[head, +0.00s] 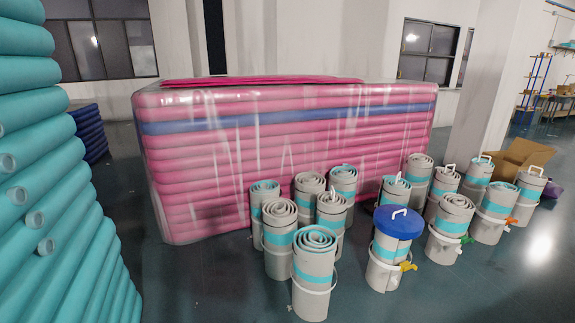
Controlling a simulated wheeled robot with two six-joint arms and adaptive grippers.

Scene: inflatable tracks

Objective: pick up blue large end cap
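A large round blue cap (385,222) with a white handle (399,212) on top sits in the head view, right of centre. It covers the top of a grey and teal cylinder (383,273) that stands on the floor and has a yellow fitting at its lower right. Neither of my grippers shows in the head view, so their state is hidden.
Several grey and teal rolls in buckets, such as the front roll (313,283), crowd both sides and the back of the capped cylinder. A wrapped pink stack (290,150) stands behind. Teal tubes (50,170) rise at left. Floor at front left (200,285) is clear.

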